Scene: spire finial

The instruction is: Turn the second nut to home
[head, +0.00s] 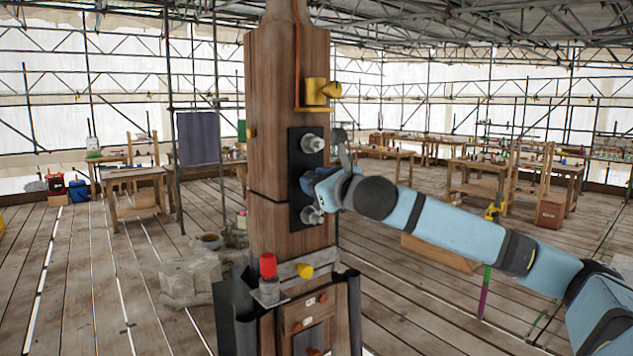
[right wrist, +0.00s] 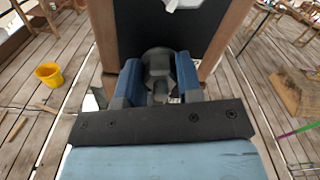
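The upper nut (head: 312,144) is uncovered; the lower nut (head: 312,215) shows just below my right gripper (head: 311,184). In the right wrist view, the two blue fingers of my right gripper (right wrist: 159,80) stand apart on either side of a shadowed grey nut (right wrist: 158,62), very close to it. Whether they touch it is not clear. A bit of a pale nut (right wrist: 184,4) shows at the top edge. My left gripper is not in view.
A yellow fitting (head: 316,92) with a copper pipe is on the post above the panel. Below are a red-capped part (head: 268,266) and a yellow knob (head: 305,271). A yellow bucket (right wrist: 49,75) stands on the plank floor. Workbenches stand well back.

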